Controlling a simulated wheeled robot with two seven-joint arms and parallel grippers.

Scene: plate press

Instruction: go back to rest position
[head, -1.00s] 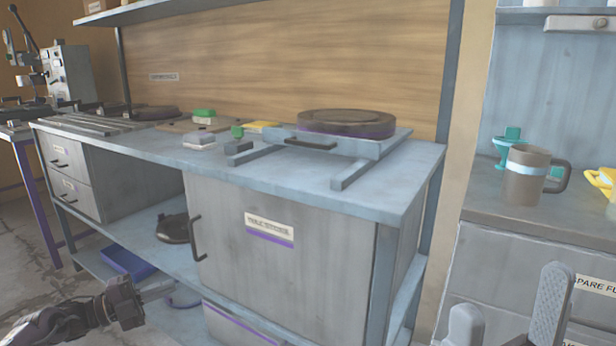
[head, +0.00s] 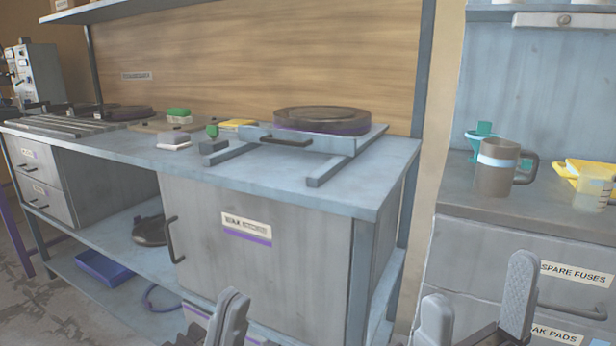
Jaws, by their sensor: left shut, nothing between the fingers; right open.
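My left gripper (head: 228,318) is at the bottom of the head view, left of centre, in front of the workbench cabinet. It is shut and empty. My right gripper (head: 474,318) is at the bottom right, in front of the grey drawers. Its two fingers stand wide apart with nothing between them. Both grippers point upward in the picture and appear to touch nothing. The wrists below them are mostly cut off by the frame's edge.
The blue-grey workbench (head: 375,185) carries a round dark plate (head: 322,115) on a sliding frame (head: 340,165). A cabinet with a handle (head: 171,240) is below. A mug (head: 495,172), a yellow tray (head: 570,171) and a measuring cup (head: 592,190) stand on the right counter.

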